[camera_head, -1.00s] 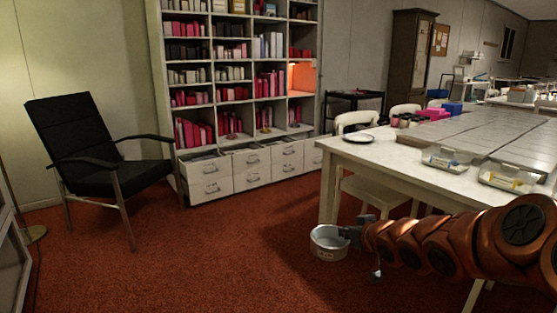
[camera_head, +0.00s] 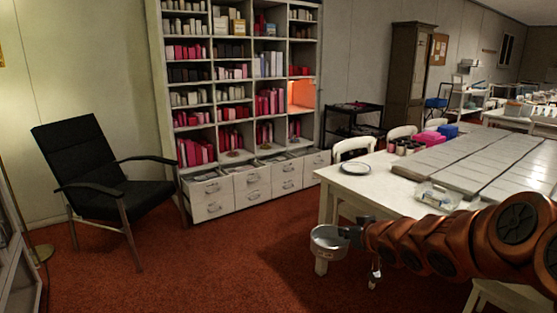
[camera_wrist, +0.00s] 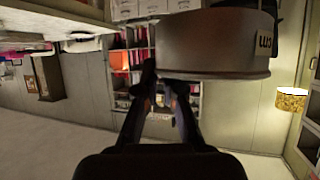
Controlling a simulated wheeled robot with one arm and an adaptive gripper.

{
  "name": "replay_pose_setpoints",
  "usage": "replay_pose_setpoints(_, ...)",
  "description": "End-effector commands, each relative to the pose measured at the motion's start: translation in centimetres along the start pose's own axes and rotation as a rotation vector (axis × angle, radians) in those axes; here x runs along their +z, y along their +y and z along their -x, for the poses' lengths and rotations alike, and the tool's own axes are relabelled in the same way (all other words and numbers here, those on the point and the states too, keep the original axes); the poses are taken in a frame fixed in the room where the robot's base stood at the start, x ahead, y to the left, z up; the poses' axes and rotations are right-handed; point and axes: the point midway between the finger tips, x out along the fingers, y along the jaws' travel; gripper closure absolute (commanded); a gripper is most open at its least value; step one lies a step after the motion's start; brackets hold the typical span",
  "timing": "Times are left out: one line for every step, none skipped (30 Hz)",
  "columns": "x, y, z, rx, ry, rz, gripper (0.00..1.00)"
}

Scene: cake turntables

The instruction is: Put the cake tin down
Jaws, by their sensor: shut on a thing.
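The cake tin (camera_head: 325,244) is a round grey metal tin with dark lettering on its side. It hangs in the air over the red carpet, in front of the white table's near left corner. My gripper (camera_head: 349,232) is shut on its right side. In the wrist view, which looks upside down, the tin (camera_wrist: 212,42) fills the top middle and my gripper's dark fingers (camera_wrist: 164,84) meet its edge. The exact contact is partly hidden by the fingers. The inside of the tin is hard to make out.
The white table (camera_head: 385,190) holds a plate (camera_head: 355,168), jars, a clear tray (camera_head: 437,197) and grey panels. Its near left corner area is bare. A black armchair (camera_head: 90,170) stands left, a bookshelf (camera_head: 245,105) behind. Open carpet (camera_head: 230,260) lies between.

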Motion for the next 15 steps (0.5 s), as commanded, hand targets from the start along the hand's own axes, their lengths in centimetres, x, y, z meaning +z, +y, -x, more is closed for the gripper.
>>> replay_pose_setpoints(-1.8, 0.0, 0.9, 0.0, 0.0, 0.0, 1.0)
replay_pose_setpoints(-2.2, 0.0, 1.2, 0.0, 0.0, 0.0, 1.0)
replay_pose_setpoints(-2.9, 0.0, 1.6, 0.0, 0.0, 0.0, 1.0)
replay_pose_setpoints(-3.3, 0.0, 1.8, 0.0, 0.0, 0.001, 1.0)
replay_pose_setpoints(-3.8, 0.0, 2.1, 0.0, 0.0, 0.001, 1.0)
replay_pose_setpoints(-4.4, 0.0, 2.4, 0.0, -0.001, 0.002, 1.0)
replay_pose_setpoints(-4.9, 0.0, 2.7, 0.0, -0.001, 0.002, 1.0)
replay_pose_setpoints(-5.4, 0.0, 2.9, 0.0, -0.001, 0.002, 1.0)
replay_pose_setpoints(-6.0, 0.0, 3.3, 0.0, -0.001, 0.001, 1.0)
replay_pose_setpoints(-6.5, 0.0, 3.5, 0.0, -0.001, 0.001, 1.0)
replay_pose_setpoints(-7.0, 0.0, 3.8, -0.001, -0.001, 0.0, 1.0)
replay_pose_setpoints(-7.5, 0.0, 4.1, 0.0, -0.001, 0.0, 1.0)
replay_pose_setpoints(-8.0, 0.0, 4.4, 0.0, -0.001, 0.0, 1.0)
replay_pose_setpoints(-8.3, 0.0, 4.6, -0.001, -0.002, 0.001, 1.0)
replay_pose_setpoints(-8.8, 0.0, 4.8, -0.001, -0.002, 0.001, 1.0)
